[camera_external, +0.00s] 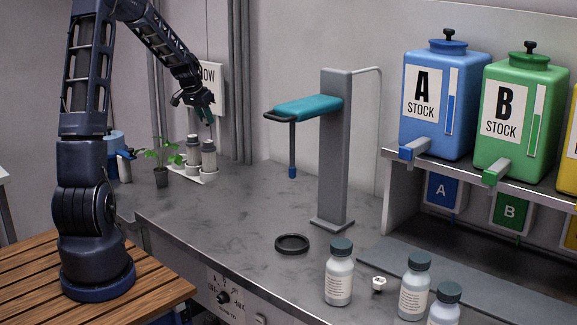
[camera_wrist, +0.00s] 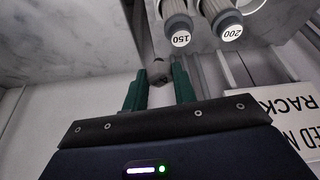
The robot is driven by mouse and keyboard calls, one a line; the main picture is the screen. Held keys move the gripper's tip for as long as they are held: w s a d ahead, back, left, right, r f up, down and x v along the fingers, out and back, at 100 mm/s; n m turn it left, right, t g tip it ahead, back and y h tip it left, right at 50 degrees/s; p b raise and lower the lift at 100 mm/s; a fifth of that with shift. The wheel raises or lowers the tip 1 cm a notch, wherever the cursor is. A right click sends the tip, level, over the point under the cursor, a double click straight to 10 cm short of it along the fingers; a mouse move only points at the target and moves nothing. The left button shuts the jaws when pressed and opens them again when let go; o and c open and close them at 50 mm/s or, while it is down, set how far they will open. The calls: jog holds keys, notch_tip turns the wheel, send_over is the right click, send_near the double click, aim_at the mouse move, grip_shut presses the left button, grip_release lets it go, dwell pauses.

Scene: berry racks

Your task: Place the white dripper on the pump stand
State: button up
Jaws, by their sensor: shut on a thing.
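My gripper (camera_wrist: 158,78) is shut on a small pale grey, rounded piece (camera_wrist: 158,70) in the wrist view; whether this is the white dripper I cannot tell. In the external view my gripper (camera_external: 205,112) is raised at the back left, above two grey cylinders (camera_external: 208,155) on a white stand (camera_external: 208,178). The wrist view shows two such cylinders, marked 150 (camera_wrist: 177,18) and 200 (camera_wrist: 222,18), apart from my fingers. A small white piece (camera_external: 378,284) lies on the counter among the bottles. A grey column with a teal arm (camera_external: 308,106) stands mid-counter.
A potted plant (camera_external: 161,160) stands left of the white stand. A black ring (camera_external: 292,244) lies before the column. Several white bottles (camera_external: 339,273) stand at the front right, below the blue A tank (camera_external: 440,100) and green B tank (camera_external: 518,120). The counter's left middle is clear.

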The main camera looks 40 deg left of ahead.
jog(key=s+a+f+n+y, duration=0.1)
jog(key=s+a+n, duration=0.1)
jog(key=s+a, duration=0.6)
jog(key=s+a+f+n+g+y, duration=0.15)
jog(key=s+a, duration=0.25)
jog(key=s, duration=0.8)
jog(key=s+a+f+n+t, duration=0.1)
jog(key=s+a+n, duration=0.2)
jog(key=s+a, duration=0.5)
jog(key=shift+g, duration=0.25)
jog(key=f, duration=0.6)
jog(key=s+d+f, duration=0.1)
jog(key=f, duration=0.6)
jog(key=s+d+f, duration=0.1)
jog(key=f, duration=0.5)
jog(key=shift+s+d+f, duration=0.1)
jog(key=shift+f, duration=0.15)
jog(key=o, duration=0.9)
jog(key=shift+f, duration=0.1)
jog(key=shift+o, duration=0.2)
jog(key=v, duration=1.2)
jog(key=shift+d+r, duration=0.1)
jog(key=shift+r, duration=0.1)
